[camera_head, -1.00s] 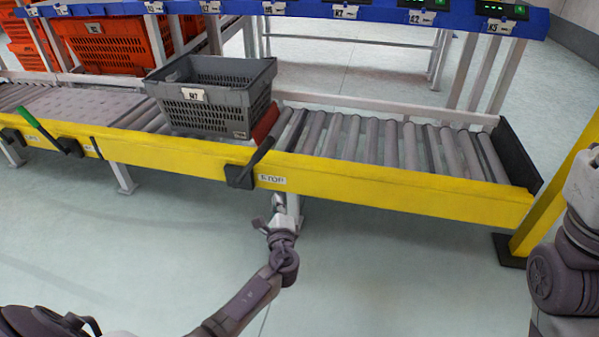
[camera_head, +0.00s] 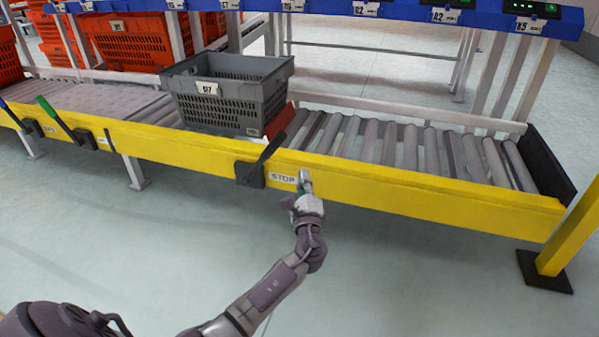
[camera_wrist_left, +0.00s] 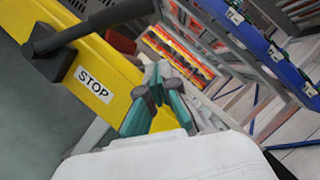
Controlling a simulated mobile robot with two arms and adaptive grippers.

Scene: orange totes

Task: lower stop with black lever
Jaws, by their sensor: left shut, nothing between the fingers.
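The black lever (camera_head: 266,156) sits on the front of the yellow conveyor rail (camera_head: 400,203), tilted up to the right, just left of the STOP label (camera_head: 283,178). A red stop plate (camera_head: 279,122) stands raised on the rollers at the right end of the grey tote (camera_head: 228,95). My left gripper (camera_head: 304,178) is shut and empty, right of the label and close to the rail's front. In the left wrist view, the gripper (camera_wrist_left: 156,82) shows its fingertips together, with the black lever (camera_wrist_left: 95,27) to the upper left, apart from them. My right gripper is not in view.
A green-handled lever (camera_head: 56,118) and a blue-handled lever (camera_head: 12,114) are further left on the rail. Rollers (camera_head: 420,145) right of the stop are empty. A yellow post (camera_head: 570,235) stands at the right. Orange totes (camera_head: 130,40) sit behind the conveyor.

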